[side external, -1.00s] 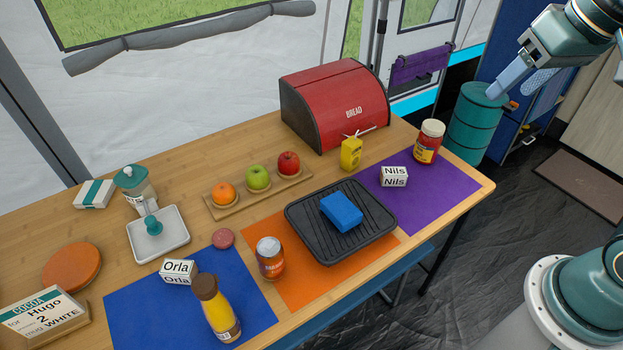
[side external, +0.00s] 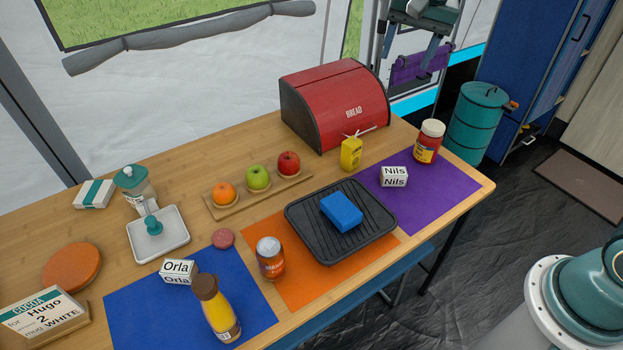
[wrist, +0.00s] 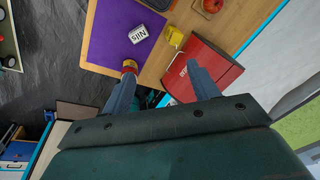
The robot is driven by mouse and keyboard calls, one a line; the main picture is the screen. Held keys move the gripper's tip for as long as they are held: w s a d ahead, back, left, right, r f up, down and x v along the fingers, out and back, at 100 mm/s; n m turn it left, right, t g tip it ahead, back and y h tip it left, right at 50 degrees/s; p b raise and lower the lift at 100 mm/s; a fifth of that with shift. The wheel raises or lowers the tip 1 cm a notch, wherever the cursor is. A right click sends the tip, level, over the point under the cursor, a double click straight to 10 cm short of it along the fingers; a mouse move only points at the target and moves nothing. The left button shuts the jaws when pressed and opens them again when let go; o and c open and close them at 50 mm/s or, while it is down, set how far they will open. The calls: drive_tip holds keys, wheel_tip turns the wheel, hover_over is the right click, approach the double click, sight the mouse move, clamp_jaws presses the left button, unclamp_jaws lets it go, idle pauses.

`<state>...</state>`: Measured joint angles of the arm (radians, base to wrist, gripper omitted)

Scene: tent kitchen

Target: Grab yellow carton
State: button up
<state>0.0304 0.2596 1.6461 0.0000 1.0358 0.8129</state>
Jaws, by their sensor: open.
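The yellow carton (side external: 351,153) stands upright on the wooden table, in front of the red bread box, with a pale straw on top. It also shows in the wrist view (wrist: 175,37), beyond my fingertips. My gripper (side external: 425,50) is at the top of the side view, high above and behind the table's right end, pointing down. Its two fingers are apart with nothing between them. In the wrist view my gripper (wrist: 160,75) shows its fingers spread wide, with the carton a little above the gap between them.
The red bread box (side external: 335,104) stands close behind the carton. A red-labelled jar (side external: 428,142) and the Nils block (side external: 394,177) are to its right, by the purple mat (side external: 440,200). The black grill tray (side external: 375,240) with a blue sponge (side external: 341,211) lies in front.

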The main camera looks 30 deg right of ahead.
drive_tip(key=w+f+m+g, duration=0.1)
drive_tip(key=w+f+m, duration=0.2)
drive_tip(key=w+f, duration=0.5)
drive_tip(key=m+g, duration=0.1)
drive_tip(key=m, duration=0.3)
hover_over(352, 142)
wheel_tip(352, 142, down, 11)
drive_tip(key=shift+d+f, duration=0.15)
drive_tip(key=shift+f, duration=0.05)
drive_tip(key=shift+f, duration=0.1)
drive_tip(key=shift+f, duration=4.2)
drive_tip(key=shift+f, duration=2.6)
